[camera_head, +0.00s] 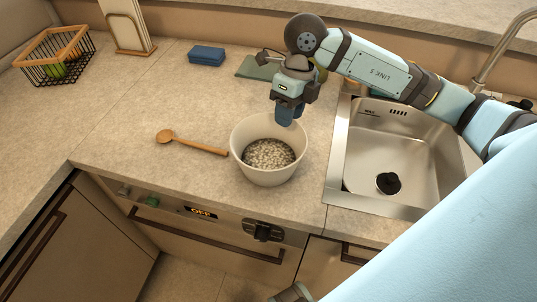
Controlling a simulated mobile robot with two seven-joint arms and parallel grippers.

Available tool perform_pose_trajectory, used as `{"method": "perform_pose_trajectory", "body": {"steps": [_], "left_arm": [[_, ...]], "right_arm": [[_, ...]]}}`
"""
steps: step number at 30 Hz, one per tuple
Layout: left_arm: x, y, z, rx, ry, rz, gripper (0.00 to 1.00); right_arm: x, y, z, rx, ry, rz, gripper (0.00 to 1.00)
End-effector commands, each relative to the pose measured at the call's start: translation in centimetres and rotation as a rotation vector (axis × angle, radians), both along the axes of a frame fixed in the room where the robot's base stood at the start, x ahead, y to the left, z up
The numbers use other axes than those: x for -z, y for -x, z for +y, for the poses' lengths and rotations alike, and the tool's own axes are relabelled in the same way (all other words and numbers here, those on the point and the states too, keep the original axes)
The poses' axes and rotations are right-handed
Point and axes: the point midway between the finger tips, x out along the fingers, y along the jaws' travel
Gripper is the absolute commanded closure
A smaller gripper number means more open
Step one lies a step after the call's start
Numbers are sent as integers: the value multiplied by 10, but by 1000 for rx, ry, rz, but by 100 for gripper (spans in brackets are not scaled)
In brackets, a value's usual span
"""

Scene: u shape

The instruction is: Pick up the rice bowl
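The rice bowl (250,169) is white and holds speckled grains. It stands upright on the counter to the left of the sink. My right gripper (287,116) is above the bowl's far right rim, pointing down. Its blue fingers overlap the rim in the picture. I cannot tell whether they touch the rim or whether they are open or shut. My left gripper is not clearly in view; only a small dark part shows at the bottom edge.
A wooden spoon (191,144) lies left of the bowl. The steel sink (365,151) is to the right, with a faucet (497,52). A blue sponge (207,56) and a green cloth (257,69) lie behind. A wire basket (38,71) is far left.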

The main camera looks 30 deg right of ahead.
Motion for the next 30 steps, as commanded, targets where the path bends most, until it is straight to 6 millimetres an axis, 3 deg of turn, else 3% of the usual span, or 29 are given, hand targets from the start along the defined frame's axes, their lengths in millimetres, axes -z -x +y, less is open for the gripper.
{"method": "perform_pose_trajectory", "body": {"steps": [12, 20, 25, 30], "left_arm": [[-3, -3, -5, -8, 15, -5, 57], [-2, -2, -4, -6, 11, -4, 57], [-1, -2, -2, -1, 4, -4, 57], [-1, -1, 0, 3, -2, -4, 57]], "right_arm": [[51, 2, 3, 0, -1, 1, 66], [53, 2, 4, 0, 0, 1, 66], [53, 2, 4, 0, 0, 0, 100], [52, 1, 4, 0, 0, -1, 100]]}}
